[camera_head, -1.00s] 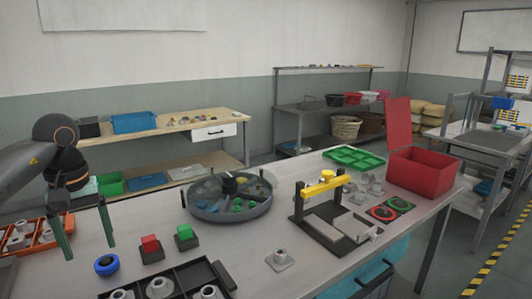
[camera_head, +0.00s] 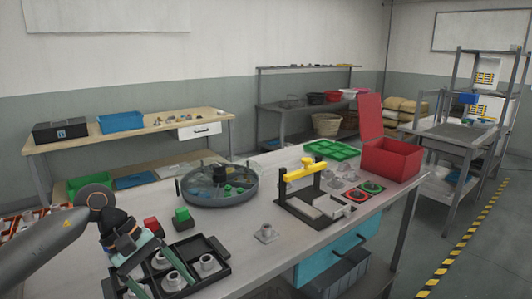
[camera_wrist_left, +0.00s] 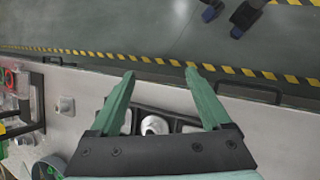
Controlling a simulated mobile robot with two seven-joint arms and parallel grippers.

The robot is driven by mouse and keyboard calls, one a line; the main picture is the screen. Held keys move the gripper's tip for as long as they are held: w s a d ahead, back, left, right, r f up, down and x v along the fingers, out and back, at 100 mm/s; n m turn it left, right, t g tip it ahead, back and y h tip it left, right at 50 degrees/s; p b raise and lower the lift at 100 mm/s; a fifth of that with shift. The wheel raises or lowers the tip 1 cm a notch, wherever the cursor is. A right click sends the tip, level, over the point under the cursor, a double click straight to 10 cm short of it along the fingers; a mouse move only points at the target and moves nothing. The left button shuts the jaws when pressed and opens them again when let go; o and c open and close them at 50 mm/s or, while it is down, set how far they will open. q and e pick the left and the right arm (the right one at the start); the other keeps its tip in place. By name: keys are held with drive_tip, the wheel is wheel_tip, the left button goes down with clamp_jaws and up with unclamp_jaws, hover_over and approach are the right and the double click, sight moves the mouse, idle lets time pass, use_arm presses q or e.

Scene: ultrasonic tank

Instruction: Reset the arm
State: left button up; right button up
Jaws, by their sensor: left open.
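My left gripper (camera_head: 140,285) comes in from the left in the head view, over the left end of the black tray (camera_head: 215,246). In the left wrist view its two green fingers (camera_wrist_left: 160,100) are spread wide and nothing is held between them. The tray and a grey metal part (camera_wrist_left: 154,125) show between and beyond the fingers. My left forearm hides the table's left end in the head view. My right gripper is not in view.
A round divided tray (camera_head: 218,187), a yellow-topped press (camera_head: 303,171), a red open box (camera_head: 392,160) and a green tray (camera_head: 332,150) stand on the table. Floor shows beyond the table's front edge.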

use_arm(q)
drive_tip(key=s+d+n+t+h+p, duration=0.1)
drive_tip(key=s+d+n+h, duration=0.1)
drive_tip(key=d+n+h, duration=0.55)
drive_tip(key=s+d+n+t+h, duration=0.15)
drive_tip(key=d+n+h, duration=0.3)
drive_tip(key=d, duration=0.55)
drive_tip(key=a+f+n+t+y+p, duration=0.1)
drive_tip(key=a+f+n+t+y, duration=0.25)
drive_tip(key=n, duration=0.75)
drive_tip(key=w+a+f+n+t+y, duration=0.1)
drive_tip(key=f+n+t+y, duration=0.4)
drive_tip(key=n, duration=0.6)
drive_tip(key=a+f+n+t+y+p, duration=0.1)
drive_tip(key=a+f+n+t, duration=0.1)
drive_tip(key=n+t, duration=0.65)
drive_tip(key=s+a+f+n+g+y, duration=0.3)
drive_tip(key=s+f+n+g, duration=0.2)
drive_tip(key=s+f+n, duration=0.3)
drive_tip(key=s+a+f+n+g+y, duration=0.4)
drive_tip(key=s+f+n, duration=0.4)
drive_tip(key=f+n, duration=0.1)
drive_tip(key=shift+s+f+n+g, duration=0.3)
drive_tip(key=shift+f+n+g, duration=0.05)
drive_tip(key=shift+f, duration=0.15)
